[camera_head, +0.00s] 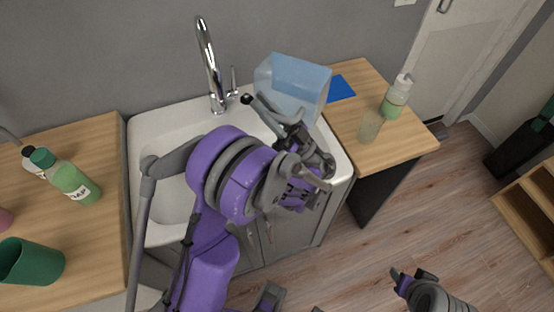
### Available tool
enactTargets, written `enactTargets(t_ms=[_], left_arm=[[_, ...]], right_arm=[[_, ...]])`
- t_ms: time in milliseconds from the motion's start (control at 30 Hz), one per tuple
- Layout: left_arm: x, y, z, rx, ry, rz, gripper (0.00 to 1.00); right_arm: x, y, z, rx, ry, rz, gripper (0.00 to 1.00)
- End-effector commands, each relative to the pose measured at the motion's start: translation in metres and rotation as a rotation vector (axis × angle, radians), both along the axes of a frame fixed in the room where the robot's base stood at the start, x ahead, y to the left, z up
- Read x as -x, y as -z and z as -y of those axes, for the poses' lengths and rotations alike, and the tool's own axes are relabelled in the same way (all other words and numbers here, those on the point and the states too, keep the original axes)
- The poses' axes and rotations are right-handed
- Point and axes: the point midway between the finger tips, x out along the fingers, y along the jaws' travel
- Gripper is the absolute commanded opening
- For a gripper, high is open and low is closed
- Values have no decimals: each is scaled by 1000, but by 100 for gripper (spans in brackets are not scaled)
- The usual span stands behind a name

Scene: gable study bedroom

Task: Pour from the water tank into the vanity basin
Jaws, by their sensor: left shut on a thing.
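The water tank (300,76) is a clear box with blue water in it, above the back right of the white vanity basin (160,122). It looks tilted. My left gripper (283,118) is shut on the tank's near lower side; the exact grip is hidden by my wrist. My purple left arm covers much of the basin's middle and right. My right gripper (402,280) is low at the bottom right, over the floor and away from the tank; its jaw opening is unclear.
A chrome faucet (208,62) stands behind the basin. The right counter (400,145) holds a glass (370,127), a green-filled pump bottle (396,98) and a blue sheet (340,88). The left counter holds a green soap bottle (76,184) and a green cup (32,262).

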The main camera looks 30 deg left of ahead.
Motion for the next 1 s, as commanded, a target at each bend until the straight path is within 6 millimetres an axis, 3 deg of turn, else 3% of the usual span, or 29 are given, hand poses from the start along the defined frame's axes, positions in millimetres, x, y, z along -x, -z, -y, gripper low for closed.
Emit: enactTargets(t_ms=[1000], left_arm=[[3,-3,1,-3,0,44,0]], right_arm=[[-1,-3,0,0,0,1,50]])
